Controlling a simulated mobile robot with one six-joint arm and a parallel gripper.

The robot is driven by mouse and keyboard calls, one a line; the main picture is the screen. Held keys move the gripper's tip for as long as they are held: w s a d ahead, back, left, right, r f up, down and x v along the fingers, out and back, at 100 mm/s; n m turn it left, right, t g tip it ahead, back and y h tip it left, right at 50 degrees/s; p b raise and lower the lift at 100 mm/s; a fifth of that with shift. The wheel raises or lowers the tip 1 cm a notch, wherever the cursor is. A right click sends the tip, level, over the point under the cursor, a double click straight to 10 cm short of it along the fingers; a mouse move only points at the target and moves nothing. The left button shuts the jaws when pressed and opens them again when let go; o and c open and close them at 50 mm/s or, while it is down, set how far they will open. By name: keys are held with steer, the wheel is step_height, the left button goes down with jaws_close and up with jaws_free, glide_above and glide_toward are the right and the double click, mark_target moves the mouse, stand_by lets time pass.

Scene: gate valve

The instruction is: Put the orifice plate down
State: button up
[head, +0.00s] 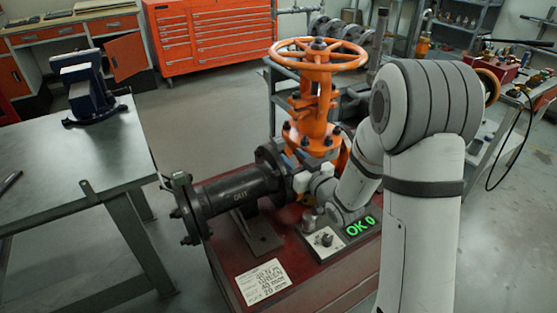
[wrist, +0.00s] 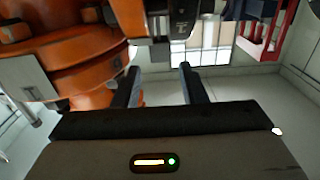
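I cannot make out an orifice plate in either view. The orange gate valve (head: 318,95), with a spoked handwheel on top, stands upright on a red stand. In the wrist view the orange valve body (wrist: 75,55) is close beside the left finger, and a dark part (wrist: 180,20) is beyond the fingertips. In the head view my arm reaches in at the valve's lower front, and the fingers are hidden there.
The red stand (head: 310,285) carries a label card (head: 263,281), a knob panel (head: 326,240) and a green display reading OK 0 (head: 360,227). A steel bench (head: 60,190) with a blue vise (head: 90,95) is at left. An orange tool cabinet (head: 205,40) stands behind. Floor is clear between.

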mark_target(282, 146)
steer(key=x, duration=0.5)
steer(key=shift+w+a+p, duration=0.15)
steer(key=shift+a+p, duration=0.1)
steer(key=shift+p, duration=0.15)
jaws_close()
